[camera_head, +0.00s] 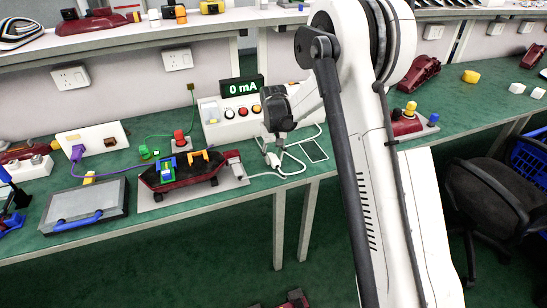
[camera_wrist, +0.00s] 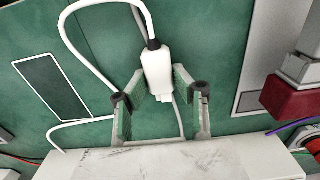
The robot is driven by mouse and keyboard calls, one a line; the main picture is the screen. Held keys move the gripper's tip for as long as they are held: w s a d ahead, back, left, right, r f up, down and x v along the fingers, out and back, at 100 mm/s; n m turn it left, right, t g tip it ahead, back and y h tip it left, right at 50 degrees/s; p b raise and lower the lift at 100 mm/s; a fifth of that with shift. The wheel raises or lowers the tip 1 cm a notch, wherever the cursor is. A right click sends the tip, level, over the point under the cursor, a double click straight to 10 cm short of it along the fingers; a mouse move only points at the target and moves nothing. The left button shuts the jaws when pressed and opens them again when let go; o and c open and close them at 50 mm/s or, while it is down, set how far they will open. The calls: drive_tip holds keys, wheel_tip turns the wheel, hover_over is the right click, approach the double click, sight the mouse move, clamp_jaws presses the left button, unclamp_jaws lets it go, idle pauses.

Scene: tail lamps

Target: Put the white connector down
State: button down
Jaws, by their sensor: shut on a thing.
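The white connector (camera_wrist: 157,68) is between the two fingers of my gripper (camera_wrist: 159,84) in the wrist view. My gripper is shut on it, and a white cable (camera_wrist: 88,45) loops away from its dark collar. In the head view my gripper (camera_head: 273,159) is low over the green bench, in front of the white test box and right of the red tail lamp (camera_head: 185,174). The connector is too small there to make out clearly. The white cable (camera_head: 293,166) curves over the bench beside my gripper.
The test box (camera_head: 211,126) has a display (camera_head: 241,87) reading 0 mA. A dark rectangle with a white border (camera_head: 314,150) is on the bench right of my gripper; it also shows in the wrist view (camera_wrist: 52,86). The lamp's grey plate (camera_head: 150,203) is at left.

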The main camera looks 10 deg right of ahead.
drive_tip(key=shift+f, duration=0.15)
drive_tip(key=c, duration=1.4)
unclamp_jaws()
drive_tip(key=shift+r, duration=0.2)
